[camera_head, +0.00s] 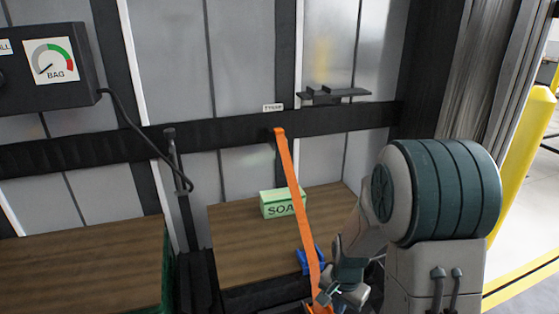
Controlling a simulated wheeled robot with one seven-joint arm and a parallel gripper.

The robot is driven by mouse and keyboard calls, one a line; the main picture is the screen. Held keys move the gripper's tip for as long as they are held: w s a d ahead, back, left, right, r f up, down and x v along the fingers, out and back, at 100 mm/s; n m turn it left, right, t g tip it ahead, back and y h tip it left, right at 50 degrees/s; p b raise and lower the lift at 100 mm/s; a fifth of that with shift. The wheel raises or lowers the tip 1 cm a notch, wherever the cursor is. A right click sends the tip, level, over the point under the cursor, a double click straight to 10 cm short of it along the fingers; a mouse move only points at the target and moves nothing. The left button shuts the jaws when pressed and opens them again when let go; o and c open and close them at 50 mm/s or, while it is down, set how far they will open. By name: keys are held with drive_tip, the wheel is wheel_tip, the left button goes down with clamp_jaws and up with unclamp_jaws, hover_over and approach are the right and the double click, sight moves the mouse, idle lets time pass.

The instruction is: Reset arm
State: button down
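My arm comes in from the right and bends down to the bottom middle of the head view. My gripper (326,297) is at the lower edge, beside or against the lower part of an orange strap (293,180). Its fingers are small and partly hidden, so I cannot tell if they are open or shut, or if they touch the strap. The strap runs down taut-looking from the black wall rail to the bottom edge, passing in front of a green box marked SOA (272,205). A blue piece (303,262) lies beside the strap.
The green box stands on a brown wooden-looking surface (235,245); another such surface (80,265) is at left. A black gauge box marked BAG (52,62) hangs upper left with a cable. A black shelf bracket (335,95) juts from the wall. A yellow post (525,150) stands right.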

drive_tip(key=s+r+n+t+p, duration=0.1)
drive_tip(key=s+r+n+p, duration=0.3)
drive_tip(key=r, duration=0.9)
drive_tip(key=s+r+n+t+p, duration=0.1)
drive_tip(key=s+r+n+p, duration=0.2)
drive_tip(key=s+r, duration=0.6)
wheel_tip(320, 180, up, 5)
drive_tip(key=shift+s+r+n+t+p, duration=0.1)
drive_tip(key=shift+s+n+t+p, duration=0.2)
drive_tip(key=shift+n+p, duration=0.1)
